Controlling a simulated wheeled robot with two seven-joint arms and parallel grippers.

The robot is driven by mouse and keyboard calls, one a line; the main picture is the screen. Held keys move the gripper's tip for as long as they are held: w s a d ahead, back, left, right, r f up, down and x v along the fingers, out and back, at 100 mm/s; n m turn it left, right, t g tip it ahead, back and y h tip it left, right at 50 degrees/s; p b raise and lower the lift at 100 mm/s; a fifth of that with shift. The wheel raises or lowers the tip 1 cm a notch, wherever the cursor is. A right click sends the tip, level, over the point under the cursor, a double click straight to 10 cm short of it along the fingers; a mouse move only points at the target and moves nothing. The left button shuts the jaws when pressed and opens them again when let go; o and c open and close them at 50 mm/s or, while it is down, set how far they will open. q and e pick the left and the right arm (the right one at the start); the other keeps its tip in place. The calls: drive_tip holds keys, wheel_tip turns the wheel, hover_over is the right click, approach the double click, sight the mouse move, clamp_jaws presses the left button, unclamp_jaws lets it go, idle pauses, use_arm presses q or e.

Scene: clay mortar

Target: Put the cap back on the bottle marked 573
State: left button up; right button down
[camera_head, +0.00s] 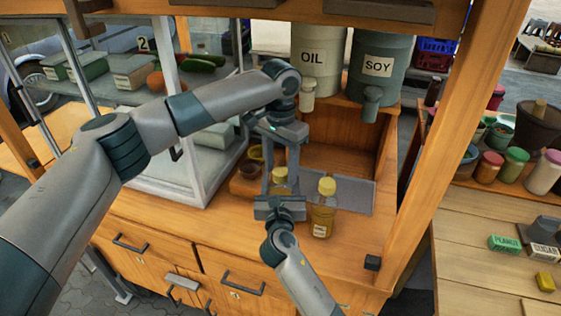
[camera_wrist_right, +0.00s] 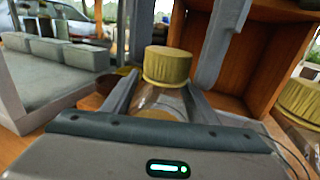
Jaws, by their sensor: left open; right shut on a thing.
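My right gripper (camera_head: 280,206) comes up from the bottom and is shut on a clear bottle (camera_wrist_right: 158,101) at the counter. A yellow cap (camera_wrist_right: 168,66) sits on top of this bottle; it also shows in the head view (camera_head: 280,174). I cannot tell how tightly it is seated. My left gripper (camera_head: 280,180) points down from above, open, with its fingers on either side of the cap. A second bottle (camera_head: 323,217) with a yellow cap stands upright just to the right; its edge shows in the right wrist view (camera_wrist_right: 302,101). I cannot read a number on either bottle.
Behind the bottles are an open wooden shelf and a grey mat (camera_head: 357,196). The OIL drum (camera_head: 318,62) and SOY drum (camera_head: 380,70) stand above. A glass case (camera_head: 190,180) is close on the left, with small bowls (camera_head: 247,172) beside it. A wooden post (camera_head: 430,140) rises on the right.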

use_arm(q)
drive_tip(key=c, duration=1.1)
drive_tip(key=o, duration=1.3)
drive_tip(key=shift+c, duration=0.2)
wheel_tip(320, 180, up, 12)
